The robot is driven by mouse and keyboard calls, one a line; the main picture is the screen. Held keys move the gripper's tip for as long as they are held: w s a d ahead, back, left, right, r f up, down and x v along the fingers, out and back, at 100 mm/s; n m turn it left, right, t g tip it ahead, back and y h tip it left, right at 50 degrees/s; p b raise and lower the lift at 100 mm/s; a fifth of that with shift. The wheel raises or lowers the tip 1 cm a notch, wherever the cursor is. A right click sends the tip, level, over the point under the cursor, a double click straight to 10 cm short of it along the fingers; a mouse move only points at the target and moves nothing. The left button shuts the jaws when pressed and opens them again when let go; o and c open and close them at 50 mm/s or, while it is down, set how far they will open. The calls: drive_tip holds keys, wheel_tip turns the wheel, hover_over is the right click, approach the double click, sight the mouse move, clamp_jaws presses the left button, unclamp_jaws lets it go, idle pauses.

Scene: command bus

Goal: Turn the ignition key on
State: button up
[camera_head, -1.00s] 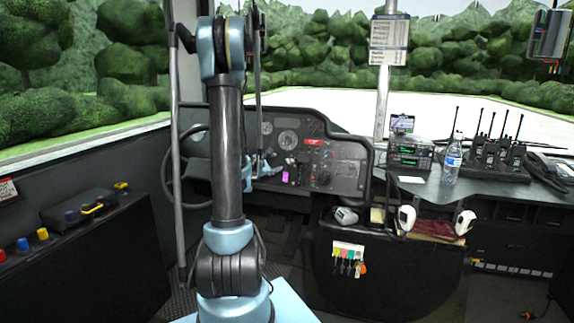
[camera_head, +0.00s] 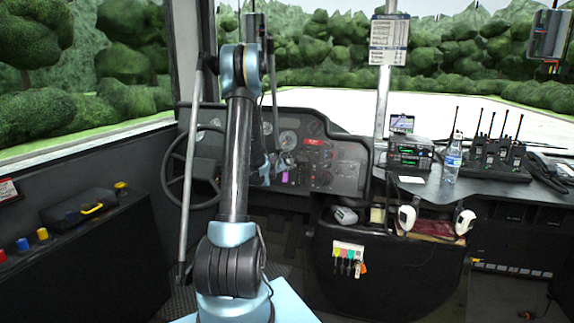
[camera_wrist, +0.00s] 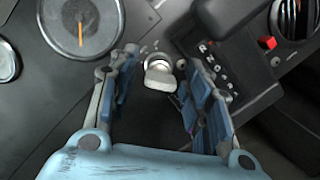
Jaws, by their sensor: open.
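The ignition key (camera_wrist: 160,76) shows in the wrist view as a pale grey key head in a round metal lock on the dark dashboard. My gripper (camera_wrist: 162,60) is open, with one blue-padded finger on each side of the key. I see gaps between the key and both fingers; it is not gripped. In the head view my gripper (camera_head: 273,165) is at the dashboard (camera_head: 345,170), right of the steering wheel (camera_head: 176,165). The key cannot be made out in that view.
A gear selector panel (camera_wrist: 222,72) with a red button (camera_wrist: 267,42) lies right of the key, close to the right finger. A gauge (camera_wrist: 82,28) is at upper left. A vertical pole (camera_head: 190,170) stands left of my arm. A console (camera_head: 390,265) stands at right.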

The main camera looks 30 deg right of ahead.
drive_tip(key=shift+w+d, duration=0.15)
drive_tip(key=shift+d, duration=0.1)
clamp_jaws()
